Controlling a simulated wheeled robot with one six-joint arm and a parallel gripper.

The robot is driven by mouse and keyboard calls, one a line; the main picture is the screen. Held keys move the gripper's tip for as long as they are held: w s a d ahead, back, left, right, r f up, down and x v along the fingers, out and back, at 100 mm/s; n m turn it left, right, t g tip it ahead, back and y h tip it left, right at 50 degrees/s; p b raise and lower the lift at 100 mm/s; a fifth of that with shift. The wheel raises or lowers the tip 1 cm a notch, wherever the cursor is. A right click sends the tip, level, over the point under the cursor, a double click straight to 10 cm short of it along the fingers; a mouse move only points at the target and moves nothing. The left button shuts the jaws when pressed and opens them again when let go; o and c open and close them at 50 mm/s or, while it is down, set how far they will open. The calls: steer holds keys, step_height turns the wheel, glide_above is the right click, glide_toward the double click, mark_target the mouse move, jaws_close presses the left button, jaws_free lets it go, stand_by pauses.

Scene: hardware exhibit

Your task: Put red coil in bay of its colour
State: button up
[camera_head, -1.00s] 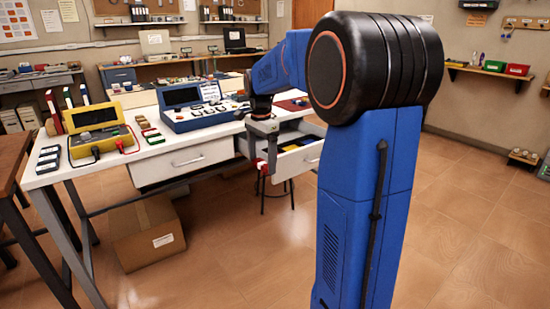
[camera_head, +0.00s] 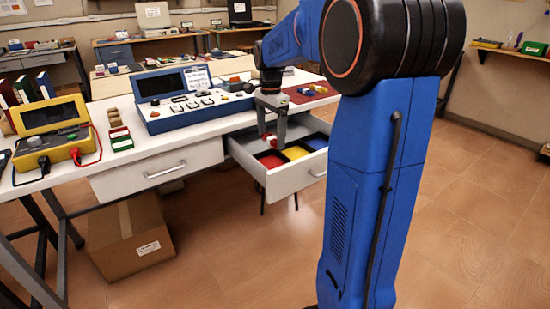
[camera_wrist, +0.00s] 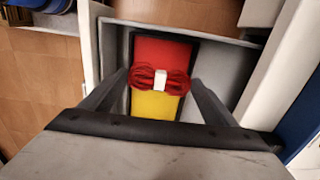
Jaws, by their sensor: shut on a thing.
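The red coil (camera_head: 270,140) is a bundle of red wire with a white band; it also shows in the wrist view (camera_wrist: 177,82). My gripper (camera_head: 271,136) is shut on it and points down over the open drawer (camera_head: 296,178). The drawer holds a red bay (camera_head: 269,160), a yellow bay (camera_head: 296,153) and a blue bay (camera_head: 318,141). In the wrist view, the coil appears over the lower part of the red bay (camera_wrist: 160,50), close to the border with the yellow bay (camera_wrist: 155,106). The gap below the coil is hard to judge.
The white bench (camera_head: 75,167) carries a blue console (camera_head: 190,112) and a yellow meter (camera_head: 53,140). A red mat (camera_head: 302,95) with blue and yellow coils lies behind the drawer. A cardboard box (camera_head: 130,235) stands below. The floor at right is clear.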

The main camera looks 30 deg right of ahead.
glide_above(272, 167)
step_height(272, 167, down, 6)
steer(key=shift+r, duration=0.15)
steer(key=shift+f, duration=2.15)
steer(key=shift+f, duration=0.15)
steer(key=o, duration=0.8)
steer(key=shift+c, duration=0.2)
